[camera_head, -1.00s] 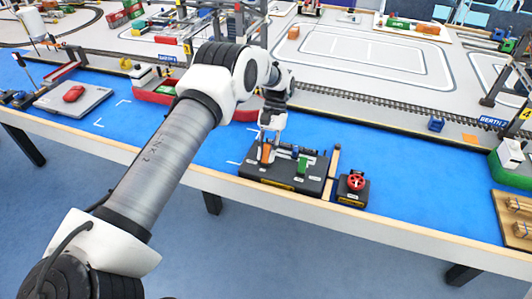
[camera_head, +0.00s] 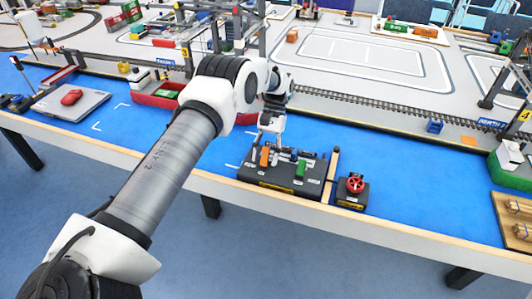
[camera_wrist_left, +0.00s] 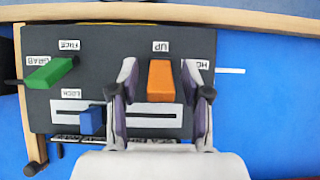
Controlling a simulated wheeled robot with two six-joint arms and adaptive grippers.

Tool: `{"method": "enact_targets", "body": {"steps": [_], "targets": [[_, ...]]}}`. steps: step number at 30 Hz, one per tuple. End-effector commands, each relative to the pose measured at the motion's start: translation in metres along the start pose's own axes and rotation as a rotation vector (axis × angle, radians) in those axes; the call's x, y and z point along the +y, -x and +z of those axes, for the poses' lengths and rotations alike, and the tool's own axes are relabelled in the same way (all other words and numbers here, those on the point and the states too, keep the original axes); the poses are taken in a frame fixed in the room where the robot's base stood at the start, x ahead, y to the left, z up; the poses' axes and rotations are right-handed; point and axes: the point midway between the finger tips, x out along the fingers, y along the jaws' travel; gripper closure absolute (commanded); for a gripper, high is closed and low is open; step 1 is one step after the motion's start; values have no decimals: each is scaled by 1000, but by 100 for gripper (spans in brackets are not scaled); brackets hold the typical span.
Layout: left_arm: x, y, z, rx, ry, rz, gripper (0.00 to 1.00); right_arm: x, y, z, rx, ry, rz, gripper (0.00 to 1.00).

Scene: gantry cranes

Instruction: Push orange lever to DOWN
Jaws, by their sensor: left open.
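The orange lever (camera_head: 265,157) stands on a dark control box (camera_head: 262,178) near the table's front edge. My left gripper (camera_head: 269,140) is over the box, right at the lever. In the left wrist view, the orange lever (camera_wrist_left: 161,80) lies between the two spread fingers of my gripper (camera_wrist_left: 159,82), with a gap on each side. An UP label sits just above the lever in that view. Any DOWN label is not visible there. My right gripper is not in view.
A green lever (camera_head: 301,169) and a blue lever (camera_head: 294,154) share the box; both show in the wrist view, left of the fingers. A wooden strip (camera_head: 331,175) and a red-wheel box (camera_head: 354,194) stand right of it.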

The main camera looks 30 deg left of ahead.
Motion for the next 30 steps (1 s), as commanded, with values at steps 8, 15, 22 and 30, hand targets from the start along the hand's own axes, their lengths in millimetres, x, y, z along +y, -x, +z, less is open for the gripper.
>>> {"method": "enact_targets", "body": {"steps": [8,15,22,30], "targets": [[0,36,-2,5,1,0,52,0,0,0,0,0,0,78],[0,64,-4,3,2,0,52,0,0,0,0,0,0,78],[0,74,-1,1,0,0,52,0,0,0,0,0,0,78],[0,74,0,0,0,0,52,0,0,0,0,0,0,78]]}}
